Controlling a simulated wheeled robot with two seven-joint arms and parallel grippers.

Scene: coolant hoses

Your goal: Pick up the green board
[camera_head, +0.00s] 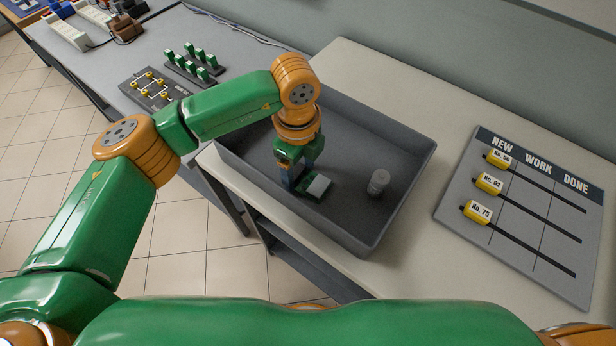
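The green board (326,196), with a light grey block on top, lies in the dark grey bin (424,167), near its left-middle part. My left gripper (291,184) points down into the bin at the left end of the board. Its fingertips are small and partly hidden, so I cannot tell whether they are open, shut or touching the board. My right gripper is not in view.
A grey cylinder (378,181) stands in the bin, right of the board. A panel (520,215) with yellow tags lies on the table to the right. A dark board with yellow parts (152,88) and a rack of green pieces (193,64) stand on the left bench.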

